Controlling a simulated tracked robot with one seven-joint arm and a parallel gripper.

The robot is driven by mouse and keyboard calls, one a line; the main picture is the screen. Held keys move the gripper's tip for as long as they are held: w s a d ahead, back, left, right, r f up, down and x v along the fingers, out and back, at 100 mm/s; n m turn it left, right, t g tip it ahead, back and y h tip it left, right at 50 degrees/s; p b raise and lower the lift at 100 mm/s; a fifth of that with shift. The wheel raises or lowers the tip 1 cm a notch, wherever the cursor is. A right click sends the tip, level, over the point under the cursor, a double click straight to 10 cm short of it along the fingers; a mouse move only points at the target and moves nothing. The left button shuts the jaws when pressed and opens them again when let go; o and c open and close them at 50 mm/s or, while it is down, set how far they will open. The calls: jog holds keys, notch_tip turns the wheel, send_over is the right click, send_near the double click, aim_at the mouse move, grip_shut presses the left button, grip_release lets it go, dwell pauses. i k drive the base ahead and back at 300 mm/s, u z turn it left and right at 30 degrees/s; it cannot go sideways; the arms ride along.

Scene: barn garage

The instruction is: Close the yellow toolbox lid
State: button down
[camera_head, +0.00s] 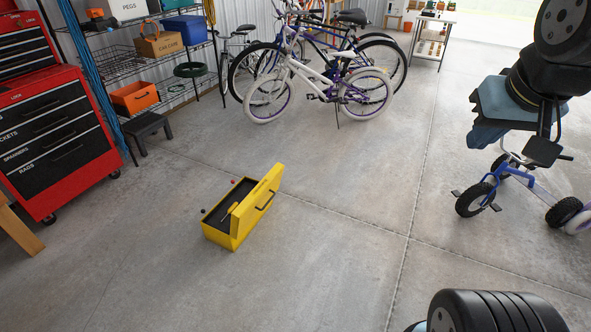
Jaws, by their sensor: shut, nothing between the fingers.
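The yellow toolbox (219,237) sits on the concrete floor left of the picture's middle. Its lid (258,205) is open and stands up steeply along the right side of the box, with a dark handle (265,200) on its outer face. The dark inside shows, with an orange-handled tool (230,210) in it. My gripper (487,138) is at the upper right, blue-grey, shut and empty. It is in the air, well to the right of the toolbox and apart from it. A dark arm link hides part of it.
A blue tricycle (490,190) stands at the right, behind my arm in the picture. Bicycles (320,85) stand at the back. A red tool cabinet (55,130), a black step stool (147,127) and shelves are at the left. The floor around the toolbox is mostly clear.

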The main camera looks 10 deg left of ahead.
aim_at(243, 216)
jog(key=u, duration=0.3)
jog(key=i, duration=1.4)
jog(key=u, duration=0.75)
jog(key=k, duration=0.9)
jog(key=u, duration=0.2)
jog(key=i, duration=0.9)
jog(key=z, duration=0.1)
